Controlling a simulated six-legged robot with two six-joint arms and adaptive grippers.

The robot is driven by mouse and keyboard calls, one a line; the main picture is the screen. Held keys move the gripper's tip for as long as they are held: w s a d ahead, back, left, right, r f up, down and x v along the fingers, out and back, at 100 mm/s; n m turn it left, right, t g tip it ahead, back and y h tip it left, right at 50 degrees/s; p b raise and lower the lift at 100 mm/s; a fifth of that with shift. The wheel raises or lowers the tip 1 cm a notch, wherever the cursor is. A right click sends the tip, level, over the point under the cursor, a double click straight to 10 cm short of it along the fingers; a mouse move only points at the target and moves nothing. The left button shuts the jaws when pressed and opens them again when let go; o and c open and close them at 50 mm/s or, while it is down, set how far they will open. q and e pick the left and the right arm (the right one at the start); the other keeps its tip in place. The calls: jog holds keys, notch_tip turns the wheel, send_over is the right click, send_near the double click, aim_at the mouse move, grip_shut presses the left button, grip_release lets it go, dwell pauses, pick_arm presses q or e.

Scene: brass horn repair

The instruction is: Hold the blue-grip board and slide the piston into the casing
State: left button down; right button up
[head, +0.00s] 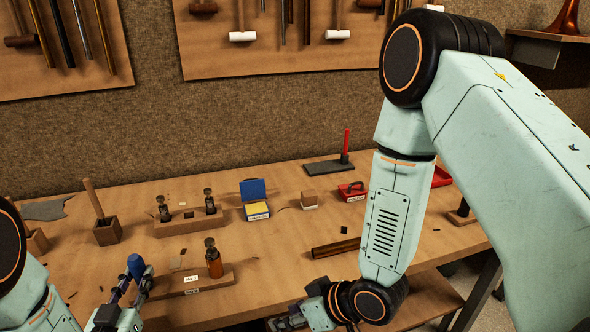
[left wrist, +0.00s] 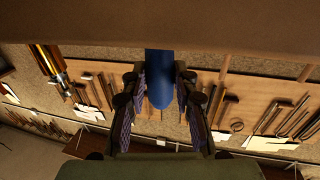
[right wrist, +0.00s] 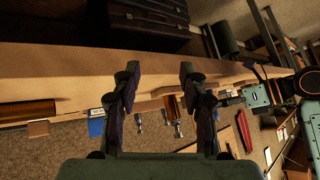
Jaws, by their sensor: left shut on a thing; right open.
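The blue grip (head: 136,267) stands at the left end of the wooden board (head: 222,280), which carries a small label. My left gripper (head: 133,287) is shut on this grip; in the left wrist view the grip (left wrist: 159,85) is between both fingers. A brown casing (head: 215,266) stands upright on the board. A metal piston (head: 210,245) sticks up from its top; how deep it sits, I cannot tell. My right gripper (right wrist: 160,80) is open and empty. In the head view it is low at the table's front edge, partly cut off.
Two more metal pieces (head: 163,208) stand on a wooden block (head: 189,226) behind the board. A blue-and-yellow box (head: 256,205), a wooden cube (head: 309,200), a red tin (head: 352,191) and a brass tube (head: 335,248) lie to the right. A wooden holder (head: 107,232) stands at left.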

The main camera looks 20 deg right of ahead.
jog(key=s+d+f+m+g+h, duration=0.2)
jog(key=s+f, duration=0.3)
jog(key=s, duration=0.7)
jog(key=s+d+f+m+g+h, duration=0.2)
jog(key=s+d+f+g+h, duration=0.1)
jog(key=s, duration=0.8)
notch_tip(320, 180, down, 3)
jog(key=shift+s+d+r+m+g+h, duration=0.1)
jog(key=shift+s+d+m+g+h, duration=0.25)
jog(key=shift+d+g, duration=0.55)
pick_arm(q)
jog(key=c, duration=1)
grip_release()
jog(key=shift+o, duration=0.2)
